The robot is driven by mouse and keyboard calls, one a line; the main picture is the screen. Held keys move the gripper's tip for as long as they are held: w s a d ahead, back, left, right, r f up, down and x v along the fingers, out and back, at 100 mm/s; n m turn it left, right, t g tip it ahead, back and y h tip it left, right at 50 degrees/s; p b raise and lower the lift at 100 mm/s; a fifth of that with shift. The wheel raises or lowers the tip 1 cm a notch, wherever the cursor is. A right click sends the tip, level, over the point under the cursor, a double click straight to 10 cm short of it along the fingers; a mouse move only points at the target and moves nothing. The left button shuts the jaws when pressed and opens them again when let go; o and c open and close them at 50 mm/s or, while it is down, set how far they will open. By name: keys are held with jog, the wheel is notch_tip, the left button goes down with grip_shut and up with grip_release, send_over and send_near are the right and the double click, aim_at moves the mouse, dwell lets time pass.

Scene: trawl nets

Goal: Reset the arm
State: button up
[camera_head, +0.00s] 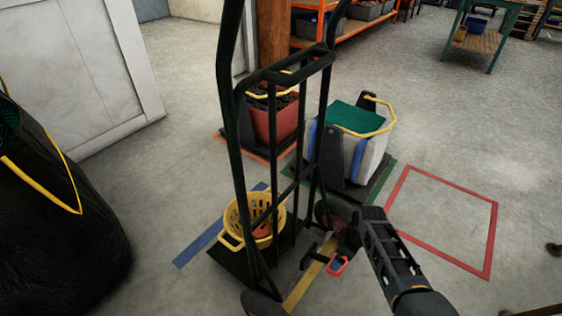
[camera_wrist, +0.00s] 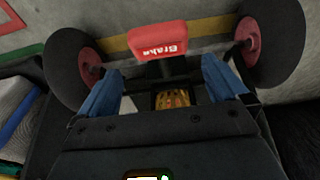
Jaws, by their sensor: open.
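My arm reaches in from the lower right in the head view to the foot of a dark upright trolley (camera_head: 232,130). In the wrist view my gripper (camera_wrist: 160,88) is open, its two blue fingers spread apart with no object held between them. A red pedal marked "Brake" (camera_wrist: 157,40) is just beyond the fingertips, between the trolley's two wheels (camera_wrist: 75,68). I cannot tell whether the fingers touch it. The red pedal also shows in the head view (camera_head: 338,266), beside the end of my arm.
A yellow basket (camera_head: 235,215) sits on the trolley. Behind stand a red bin (camera_head: 275,120) and a grey bin with a green top (camera_head: 375,150). A red floor outline (camera_head: 440,178) is empty. A black bag (camera_head: 60,220) stands at left. Open floor lies at right.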

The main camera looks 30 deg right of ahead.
jog(key=s+a+m+t+h, duration=0.1)
jog(key=s+a+t+h, duration=0.15)
jog(key=s+a, duration=0.7)
jog(key=s+a+r+m+t, duration=0.2)
jog(key=s+a+r+t, duration=0.4)
jog(key=s+r, duration=0.6)
jog(key=s+a+r+t+p, duration=0.1)
jog(key=r+p, duration=0.4)
jog(key=r, duration=0.9)
jog(key=s+a+r+t+y+p, duration=0.1)
jog(key=s+r+p, duration=0.3)
jog(key=r, duration=1.1)
jog(key=s+a+r+m+t+y+p, duration=0.1)
jog(key=s+a+r+t+p, duration=0.1)
jog(key=r+p, duration=0.6)
notch_tip(320, 180, up, 8)
jog(key=shift+s+a+f+t, duration=0.3)
jog(key=shift+s+a, duration=0.25)
jog(key=shift+a, duration=0.3)
